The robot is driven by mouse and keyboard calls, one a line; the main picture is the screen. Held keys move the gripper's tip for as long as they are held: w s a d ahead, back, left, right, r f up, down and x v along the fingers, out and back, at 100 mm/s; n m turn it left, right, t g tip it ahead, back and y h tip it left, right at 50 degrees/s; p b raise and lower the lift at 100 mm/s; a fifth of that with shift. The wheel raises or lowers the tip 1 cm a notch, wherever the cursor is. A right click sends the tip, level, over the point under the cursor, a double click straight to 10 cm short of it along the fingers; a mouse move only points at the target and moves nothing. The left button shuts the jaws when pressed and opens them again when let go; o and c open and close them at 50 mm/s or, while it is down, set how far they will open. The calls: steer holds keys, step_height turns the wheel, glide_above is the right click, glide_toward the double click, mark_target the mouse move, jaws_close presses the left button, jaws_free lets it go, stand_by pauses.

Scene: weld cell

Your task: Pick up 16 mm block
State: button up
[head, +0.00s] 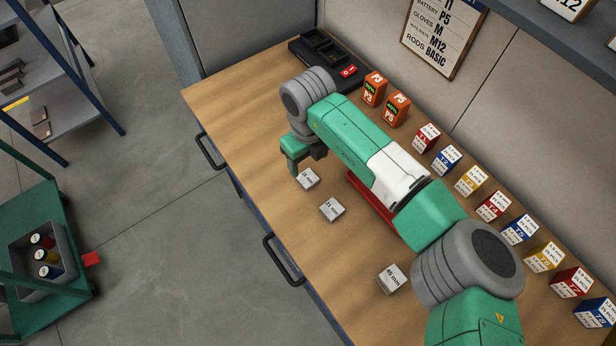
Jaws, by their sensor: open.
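Three small grey-white blocks with printed size labels lie on the wooden bench (222,107). The nearest to my gripper is a small block (308,179) whose label is too small to read surely; it may be the 16 mm block. A second block (332,209), its label also hard to read, lies just below and right of it. A third block (392,278), seemingly marked 45 mm, lies farther down the bench. My gripper (297,168) is open and empty, just above and left of the nearest block in the picture. My arm hides part of the bench.
Two orange batteries (374,89) stand by a black charger (325,52) at the back. A row of labelled boxes (470,180) lines the wall. A red object (370,197) is partly hidden under my arm. The bench's left end is clear.

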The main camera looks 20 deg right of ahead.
mark_target(308, 178)
steer(key=shift+a+f, duration=0.2)
steer(key=shift+f, duration=1.15)
step_height(308, 178, down, 5)
steer(key=shift+f+b, duration=0.1)
steer(key=shift+b, duration=0.75)
steer(key=shift+d, duration=0.1)
steer(key=c, duration=1.1)
